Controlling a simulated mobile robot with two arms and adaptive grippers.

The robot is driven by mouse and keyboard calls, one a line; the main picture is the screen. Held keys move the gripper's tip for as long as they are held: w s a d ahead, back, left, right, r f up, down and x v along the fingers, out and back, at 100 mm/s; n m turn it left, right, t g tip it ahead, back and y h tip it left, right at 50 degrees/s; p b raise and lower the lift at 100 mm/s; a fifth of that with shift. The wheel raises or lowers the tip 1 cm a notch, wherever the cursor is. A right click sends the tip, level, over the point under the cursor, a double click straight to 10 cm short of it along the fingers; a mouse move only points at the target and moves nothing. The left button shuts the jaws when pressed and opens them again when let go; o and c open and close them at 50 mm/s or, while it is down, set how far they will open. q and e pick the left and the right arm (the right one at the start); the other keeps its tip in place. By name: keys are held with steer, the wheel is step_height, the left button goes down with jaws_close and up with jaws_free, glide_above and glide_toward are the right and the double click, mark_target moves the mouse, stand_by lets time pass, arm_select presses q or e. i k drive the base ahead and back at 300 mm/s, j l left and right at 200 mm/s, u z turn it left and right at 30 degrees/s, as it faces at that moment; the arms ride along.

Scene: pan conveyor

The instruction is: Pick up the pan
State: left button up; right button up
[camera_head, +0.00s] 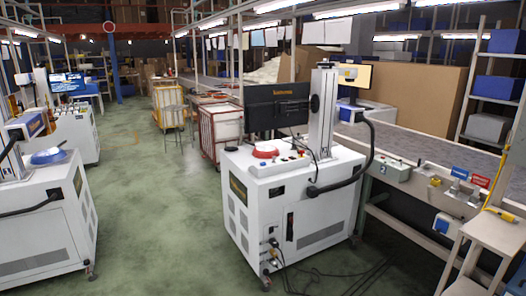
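No thing in the camera_head view is clearly a pan. A small round red thing (265,151) with a pale top sits on the middle white machine cabinet (290,205), below a black monitor. A round blue thing (47,156) with what looks like a short handle lies on the left white cabinet (40,225). Both are too small to tell whether either is a pan. Neither of my grippers is in view.
A conveyor (425,160) with a grey belt runs along the right. A pale wooden stand (490,240) is at the right front. Cables (345,280) lie on the floor beside the middle cabinet. Green floor (155,215) is clear between the cabinets. Wheeled carts (220,130) stand farther back.

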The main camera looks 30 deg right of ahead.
mark_target(265, 151)
steer(key=i+z, duration=0.25)
steer(key=i, duration=1.45)
steer(key=i+u, duration=0.15)
steer(key=i, duration=0.95)
steer(key=i+l+u, duration=0.1)
steer(key=i, duration=2.05)
steer(key=i+z, duration=0.1)
steer(key=i, duration=0.95)
steer(key=i+z, duration=0.3)
steer(key=i, duration=0.2)
steer(key=i+z, duration=0.3)
steer(key=i, duration=0.15)
steer(key=i+j+z, duration=0.15)
steer(key=i+z, duration=0.15)
steer(key=i, duration=0.2)
steer(key=i+j+z, duration=0.3)
steer(key=i, duration=0.15)
steer(key=i+l+z, duration=0.1)
steer(key=z, duration=0.35)
steer(key=i+z, duration=0.25)
steer(key=z, duration=0.2)
steer(key=i+j+z, duration=0.1)
steer(key=z, duration=0.35)
steer(key=i+j+z, duration=0.15)
steer(key=i+z, duration=0.15)
steer(key=z, duration=0.15)
steer(key=i+j+z, duration=0.15)
steer(key=z, duration=0.3)
